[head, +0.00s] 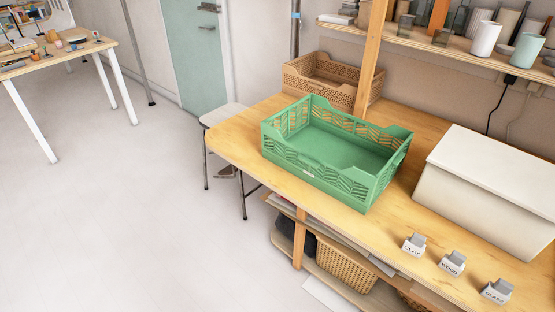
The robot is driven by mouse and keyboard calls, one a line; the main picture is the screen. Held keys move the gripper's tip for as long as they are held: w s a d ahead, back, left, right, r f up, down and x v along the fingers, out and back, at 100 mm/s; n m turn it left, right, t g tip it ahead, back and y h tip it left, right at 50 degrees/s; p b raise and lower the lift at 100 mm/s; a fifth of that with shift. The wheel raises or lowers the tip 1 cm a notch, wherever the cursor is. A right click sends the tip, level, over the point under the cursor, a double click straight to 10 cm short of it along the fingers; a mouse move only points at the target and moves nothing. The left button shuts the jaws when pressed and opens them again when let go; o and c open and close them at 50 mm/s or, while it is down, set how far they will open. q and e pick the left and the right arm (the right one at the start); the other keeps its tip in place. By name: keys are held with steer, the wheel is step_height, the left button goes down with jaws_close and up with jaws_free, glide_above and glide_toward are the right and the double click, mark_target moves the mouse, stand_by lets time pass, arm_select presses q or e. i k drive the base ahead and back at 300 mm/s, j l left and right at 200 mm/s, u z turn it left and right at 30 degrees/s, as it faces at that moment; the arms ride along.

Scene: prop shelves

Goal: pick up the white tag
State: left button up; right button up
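Three small white tags with dark lettering, each with a grey clip-like top, stand along the front right edge of the wooden table. They are the CLAY tag (413,246), the WOOD tag (451,264) and a tag that seems to read GLASS (496,292). They stand apart from each other. A tiny white label (308,175) also shows on the front wall of the green crate. Neither of my grippers is in view.
The empty green crate (277,142) stands mid-table, with a tan crate (299,76) behind it. A large white box (493,183) stands behind the tags. A shelf (455,41) with cups hangs above. A wicker basket (345,267) sits below the table.

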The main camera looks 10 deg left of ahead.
mark_target(498, 293)
steer(key=z, duration=1.6)
